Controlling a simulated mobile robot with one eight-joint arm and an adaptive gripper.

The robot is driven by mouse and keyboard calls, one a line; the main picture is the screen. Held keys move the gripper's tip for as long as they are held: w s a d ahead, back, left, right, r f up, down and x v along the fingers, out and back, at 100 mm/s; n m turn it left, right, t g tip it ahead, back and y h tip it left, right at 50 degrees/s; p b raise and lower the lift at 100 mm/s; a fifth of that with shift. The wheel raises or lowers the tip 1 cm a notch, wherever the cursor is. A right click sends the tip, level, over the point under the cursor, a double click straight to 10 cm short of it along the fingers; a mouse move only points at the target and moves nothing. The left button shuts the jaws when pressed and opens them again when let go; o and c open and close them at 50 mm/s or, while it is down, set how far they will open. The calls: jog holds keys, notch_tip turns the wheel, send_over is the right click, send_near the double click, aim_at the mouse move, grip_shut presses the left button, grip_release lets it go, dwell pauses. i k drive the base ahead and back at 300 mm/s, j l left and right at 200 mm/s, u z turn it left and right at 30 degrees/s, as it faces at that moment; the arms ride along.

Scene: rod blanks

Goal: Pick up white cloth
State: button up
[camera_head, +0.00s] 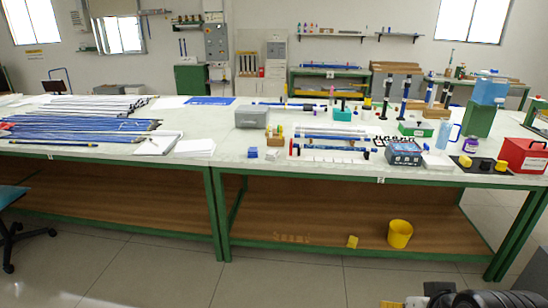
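A flat white sheet-like piece (195,148) lies on the long table, left of the middle. A thicker white piece (158,143) lies beside it on the left, with a thin dark line across it. I cannot tell which of the two is cloth and which is paper. Nothing is seen lying on top of the flat piece. My gripper's fingers do not show; only dark and grey parts, apparently of my own body, show at the lower right edge.
Bundles of dark rods (80,129) lie left of the white pieces. A grey box (251,117), a small blue block (252,153) and a rod rack (330,146) stand to the right. The green-framed table has a brown lower shelf (300,215) with a yellow bucket (400,234).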

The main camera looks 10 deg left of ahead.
aim_at(272, 155)
jog(key=i, duration=1.2)
